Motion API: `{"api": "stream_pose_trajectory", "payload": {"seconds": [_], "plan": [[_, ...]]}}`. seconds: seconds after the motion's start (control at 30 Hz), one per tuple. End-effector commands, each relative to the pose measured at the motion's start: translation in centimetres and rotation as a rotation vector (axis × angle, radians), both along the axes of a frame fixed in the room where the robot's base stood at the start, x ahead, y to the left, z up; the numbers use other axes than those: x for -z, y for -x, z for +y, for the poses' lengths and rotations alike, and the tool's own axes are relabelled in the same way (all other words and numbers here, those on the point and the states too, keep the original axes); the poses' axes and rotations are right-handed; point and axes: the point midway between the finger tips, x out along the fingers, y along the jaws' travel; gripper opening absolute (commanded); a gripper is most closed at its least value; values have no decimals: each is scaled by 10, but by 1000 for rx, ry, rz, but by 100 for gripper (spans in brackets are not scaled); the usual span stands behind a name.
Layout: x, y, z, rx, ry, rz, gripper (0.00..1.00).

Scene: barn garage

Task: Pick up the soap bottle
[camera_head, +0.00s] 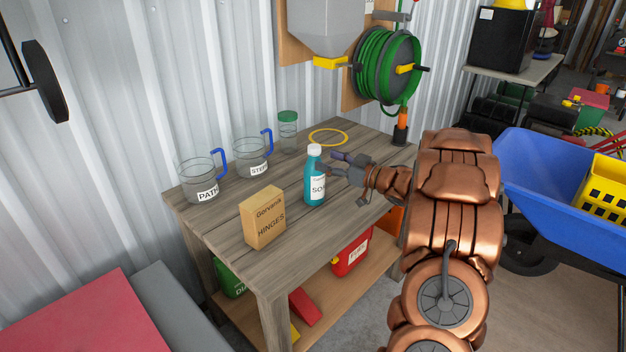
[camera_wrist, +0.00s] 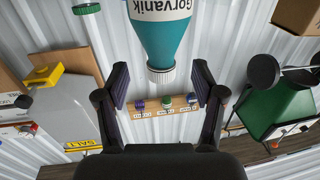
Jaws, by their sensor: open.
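The soap bottle (camera_head: 315,186) stands upright on the wooden workbench (camera_head: 225,212). It is teal with a white cap and a white label. My gripper (camera_head: 328,162) is at the bottle's right side, near its upper part, with the fingers pointing at it. In the wrist view the bottle (camera_wrist: 163,38) appears upside down, its white cap lined up with the gap between the two spread fingers of my gripper (camera_wrist: 160,82). The gripper is open and holds nothing. I cannot tell whether the fingertips touch the bottle.
A cardboard hinges box (camera_head: 263,218) stands to the bottle's left. Two clear jugs with blue handles (camera_head: 199,182) (camera_head: 252,157) and a green-lidded jar (camera_head: 288,132) stand behind. A yellow ring (camera_head: 328,137) lies farther back. A blue wheelbarrow (camera_head: 550,185) stands at right.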

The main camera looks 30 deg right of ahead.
Motion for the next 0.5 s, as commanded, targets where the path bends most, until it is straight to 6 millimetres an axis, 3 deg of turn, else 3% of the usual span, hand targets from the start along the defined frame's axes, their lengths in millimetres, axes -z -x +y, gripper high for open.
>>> {"api": "stream_pose_trajectory", "payload": {"seconds": [0.5], "plan": [[0, -48, 22, -3, 0, 0, 68]]}}
